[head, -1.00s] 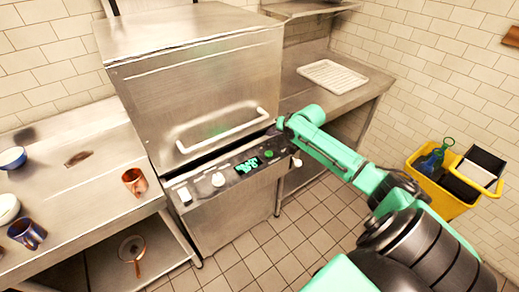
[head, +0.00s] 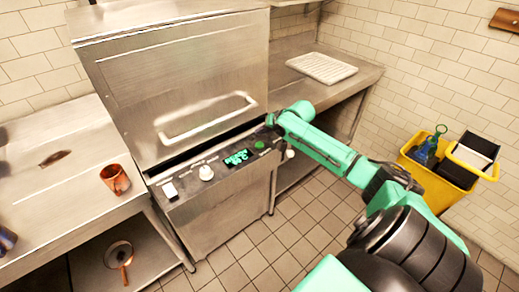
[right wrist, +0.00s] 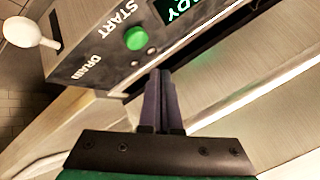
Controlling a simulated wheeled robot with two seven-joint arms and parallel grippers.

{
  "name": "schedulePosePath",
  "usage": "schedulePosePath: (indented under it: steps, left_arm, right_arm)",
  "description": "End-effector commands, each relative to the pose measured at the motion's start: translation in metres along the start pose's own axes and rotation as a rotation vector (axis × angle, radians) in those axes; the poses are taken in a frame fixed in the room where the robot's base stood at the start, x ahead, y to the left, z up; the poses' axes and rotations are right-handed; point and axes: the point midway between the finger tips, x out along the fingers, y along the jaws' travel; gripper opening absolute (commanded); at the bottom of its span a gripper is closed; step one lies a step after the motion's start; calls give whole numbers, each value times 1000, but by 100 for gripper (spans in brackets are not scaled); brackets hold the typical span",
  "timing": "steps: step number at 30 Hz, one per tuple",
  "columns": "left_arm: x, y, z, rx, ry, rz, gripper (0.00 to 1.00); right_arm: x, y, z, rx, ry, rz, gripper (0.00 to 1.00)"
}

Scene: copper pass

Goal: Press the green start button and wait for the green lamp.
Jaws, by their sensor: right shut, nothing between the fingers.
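The green start button (head: 260,145) is at the right end of the control panel on the steel dishwasher's front. In the right wrist view the button (right wrist: 136,38) is bright green beside the word START. No separate lit green lamp can be made out. The panel's display (head: 237,158) shows green text, ending in "DY" in the right wrist view. My right gripper (right wrist: 158,76) is shut and empty. Its fingertips are close to the panel edge, near but apart from the button. In the head view this gripper (head: 271,121) is just above the button. My left gripper is out of view.
A copper mug (head: 115,179) stands on the left counter, a white rack (head: 321,68) on the right one. A yellow bucket (head: 434,185) is at right.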

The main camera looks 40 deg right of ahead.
Motion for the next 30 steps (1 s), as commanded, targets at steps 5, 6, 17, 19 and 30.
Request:
schedulePosePath:
  steps: [5,6,17,19,30]
  left_arm:
    - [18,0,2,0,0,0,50]
    - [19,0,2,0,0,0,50]
    - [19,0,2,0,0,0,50]
    - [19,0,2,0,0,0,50]
    - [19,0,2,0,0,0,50]
  right_arm:
    - [18,13,13,2,-1,0,0]
    - [21,15,15,2,-1,1,0]
    - [24,17,17,0,0,0,0]
    - [24,17,17,0,0,0,0]
    - [24,17,17,1,0,0,0]
